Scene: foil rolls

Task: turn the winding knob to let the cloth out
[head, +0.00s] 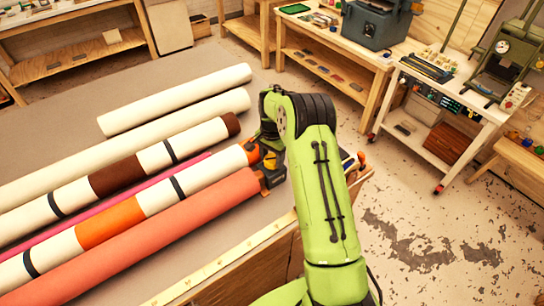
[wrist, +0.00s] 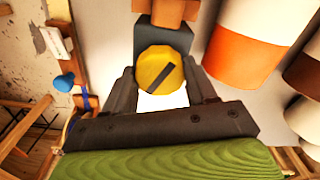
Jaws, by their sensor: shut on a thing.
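The winding knob (wrist: 158,66) is a round yellow disc with a dark slanted bar across its face. In the wrist view my gripper (wrist: 162,84) has one dark finger on each side of it and is shut on it. A dark block (wrist: 165,38) sits right behind the knob. In the head view the knob (head: 270,161) shows small and partly covered at the end of the rolls, beside my green arm. Cloth rolls lie to its left: a coral roll (head: 150,235) and a white roll with an orange band (head: 112,221).
More rolls lie behind: a pink one, one with a brown band (head: 118,177) and two cream ones (head: 180,100). The table's front edge (head: 225,260) runs below them. A workbench (head: 345,50) and a white cart (head: 455,105) stand beyond, with open floor (head: 430,220) at right.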

